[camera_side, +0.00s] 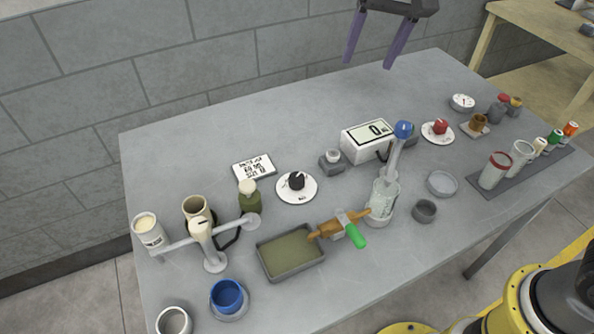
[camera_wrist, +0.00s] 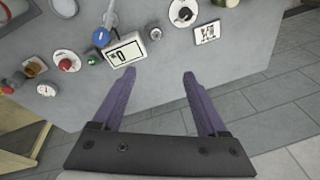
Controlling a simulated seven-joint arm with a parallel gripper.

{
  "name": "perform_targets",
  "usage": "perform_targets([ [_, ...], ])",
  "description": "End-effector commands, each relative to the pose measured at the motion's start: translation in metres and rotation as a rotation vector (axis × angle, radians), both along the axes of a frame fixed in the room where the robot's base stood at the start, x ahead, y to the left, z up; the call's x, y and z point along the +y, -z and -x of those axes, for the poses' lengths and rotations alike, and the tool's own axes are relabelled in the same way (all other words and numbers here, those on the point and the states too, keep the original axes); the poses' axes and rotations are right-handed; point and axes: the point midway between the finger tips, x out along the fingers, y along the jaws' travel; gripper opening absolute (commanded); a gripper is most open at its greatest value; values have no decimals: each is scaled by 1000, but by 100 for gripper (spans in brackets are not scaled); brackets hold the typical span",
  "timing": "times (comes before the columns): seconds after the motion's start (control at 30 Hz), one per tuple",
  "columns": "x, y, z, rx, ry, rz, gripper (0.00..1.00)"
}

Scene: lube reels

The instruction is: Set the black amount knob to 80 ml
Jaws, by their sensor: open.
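The black amount knob (camera_side: 296,180) sits on a round white dial plate (camera_side: 297,196) on the grey table, left of the white display box (camera_side: 361,144). In the wrist view the black knob (camera_wrist: 183,13) is near the top edge, right of the middle. The dial's marks are too small to read. The display (camera_wrist: 124,54) shows 0. My gripper (camera_side: 368,66) is high above the back edge of the table, right of the knob and well away from it. In the wrist view my gripper (camera_wrist: 158,73) has its two purple fingers wide apart with nothing between them.
A white label card (camera_side: 253,167) and an olive bottle (camera_side: 249,197) are left of the dial. A blue-topped dispenser (camera_side: 403,130) stands by the display. A red knob (camera_side: 440,126) lies farther right. The table's back left is clear.

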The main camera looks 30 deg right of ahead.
Motion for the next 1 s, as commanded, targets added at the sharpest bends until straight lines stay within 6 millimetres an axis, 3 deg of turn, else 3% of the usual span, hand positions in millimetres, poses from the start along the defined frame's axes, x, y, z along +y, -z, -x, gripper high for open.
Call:
perform_targets([
  [0.1,41,41,-26,64,-37,18,76],
  [0.2,72,76,-38,108,-78,38,76],
  [0.4,109,137,-38,189,-141,80,76],
  [0.57,120,156,-31,217,-165,95,76],
  [0.77,120,178,-30,218,-166,95,76],
  [1.0,119,225,-30,219,-165,95,76],
])
